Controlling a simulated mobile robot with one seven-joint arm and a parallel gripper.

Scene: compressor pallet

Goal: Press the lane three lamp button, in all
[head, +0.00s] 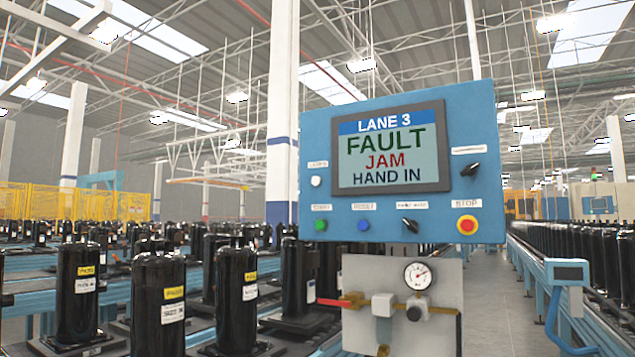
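A blue control panel (468,120) stands in the middle right of the head view. Its screen (391,150) reads "LANE 3 FAULT JAM HAND IN". A white round button (316,181) sits left of the screen, under a small label (318,164) that seems to read "LAMPS". Below the screen are a green button (321,225), a blue button (364,225) and a black selector knob (410,225). A red stop button (467,225) on yellow is at the lower right, with another black knob (470,169) above it. My gripper is not in view.
Below the panel is a grey plate with a gauge (418,276), brass fittings and a red hose. Black compressors (158,300) stand on blue conveyors at left, with more at right (570,250). A small blue stand (567,275) is at right. Open floor (490,300) lies between.

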